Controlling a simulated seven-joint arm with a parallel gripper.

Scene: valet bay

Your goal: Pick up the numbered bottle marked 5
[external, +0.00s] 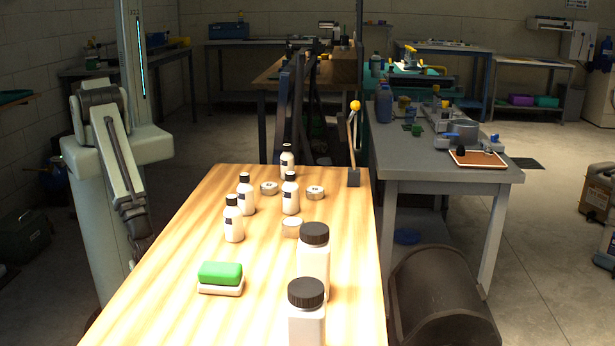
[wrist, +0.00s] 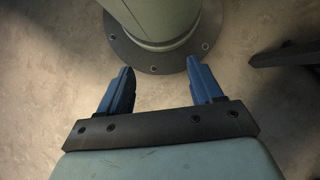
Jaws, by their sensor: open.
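Several small white bottles with black caps stand upright on the wooden table. One bottle (external: 233,224) is nearest the left edge, a second bottle (external: 246,200) is just behind it, a third bottle (external: 290,198) is to the right, and another bottle (external: 287,165) is at the far end. They have dark labels, but I cannot read any number, so I cannot tell which is marked 5. My gripper (wrist: 158,65) is open and empty in the wrist view, over the floor beside my base. In the external view my arm hangs left of the table, away from the bottles.
Small round tins (external: 269,188) stand among the bottles. Two large white jars (external: 313,265) with black lids stand at the front right. A green sponge (external: 220,270) lies on a white dish at the front left. A yellow-knobbed lever (external: 355,106) rises at the far right corner.

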